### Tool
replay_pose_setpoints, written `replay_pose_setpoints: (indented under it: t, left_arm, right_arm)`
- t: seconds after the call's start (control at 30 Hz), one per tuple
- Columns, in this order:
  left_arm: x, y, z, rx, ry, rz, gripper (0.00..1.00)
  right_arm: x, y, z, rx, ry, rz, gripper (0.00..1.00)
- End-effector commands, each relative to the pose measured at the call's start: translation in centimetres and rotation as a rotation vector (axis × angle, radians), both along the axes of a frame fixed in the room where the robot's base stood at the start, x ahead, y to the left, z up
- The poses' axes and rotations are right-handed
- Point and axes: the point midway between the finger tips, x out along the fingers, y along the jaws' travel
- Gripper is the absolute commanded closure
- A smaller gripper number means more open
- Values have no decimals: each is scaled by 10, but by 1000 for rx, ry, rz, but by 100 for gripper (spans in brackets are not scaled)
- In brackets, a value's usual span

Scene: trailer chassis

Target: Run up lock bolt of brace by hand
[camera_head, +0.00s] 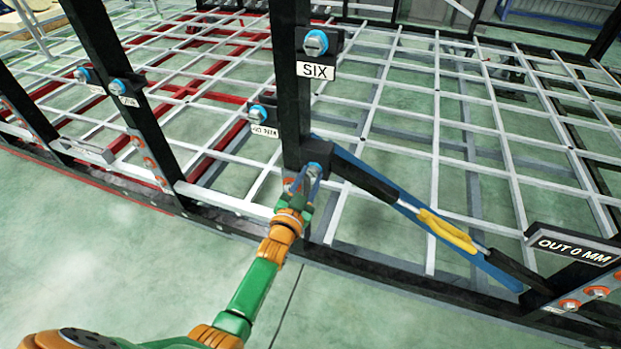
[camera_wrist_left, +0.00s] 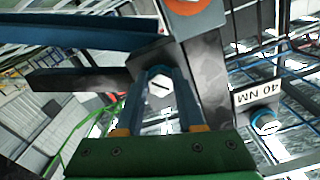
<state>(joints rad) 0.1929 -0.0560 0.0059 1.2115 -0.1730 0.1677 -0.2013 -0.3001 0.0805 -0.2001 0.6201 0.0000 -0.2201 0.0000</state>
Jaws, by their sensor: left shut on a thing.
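The brace (camera_head: 372,182) runs slanting from the black upright post down to the right, with black end sleeves and a yellow middle part (camera_head: 447,230). Its upper end meets a black block on the post, where the lock bolt (camera_head: 314,169) sits. In the left wrist view the bolt (camera_wrist_left: 159,88) shows a pale slotted head between my fingers. My left gripper (camera_head: 312,173) is shut on the lock bolt, its two fingers on either side of the head. The fingers hide part of the bolt and block in the head view. My right gripper is not in view.
Other blue-ringed bolts stand on the posts, one above a "SIX" label (camera_head: 315,71) and one with a "40 NM" label (camera_wrist_left: 258,94). An "OUT 0 MM" sign (camera_head: 575,248) is at the right. A black chassis rail (camera_head: 385,283) crosses below; green floor in front is clear.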

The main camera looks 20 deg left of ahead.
Motion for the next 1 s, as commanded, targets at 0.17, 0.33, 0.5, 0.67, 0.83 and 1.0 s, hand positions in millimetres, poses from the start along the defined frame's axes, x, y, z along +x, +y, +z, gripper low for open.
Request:
replay_pose_setpoints:
  t: [0.17, 0.33, 0.5, 0.67, 0.83, 1.0]
  left_arm:
    - [-1, 0, -4, 100, 8, -2, 100]
    - [-1, 0, -4, 164, 6, -2, 100]
    - [-1, 1, -4, 197, 5, -2, 100]
    - [-2, 0, -4, 208, 5, -3, 100]
    - [-2, 0, -4, 209, 5, -3, 100]
    - [-2, 0, -5, 209, 5, -3, 60]
  right_arm:
    - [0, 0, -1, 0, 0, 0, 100]
    - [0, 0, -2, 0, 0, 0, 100]
    - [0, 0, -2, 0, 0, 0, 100]
    - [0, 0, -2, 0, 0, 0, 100]
    - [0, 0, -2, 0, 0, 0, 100]
    - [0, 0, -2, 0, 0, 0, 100]
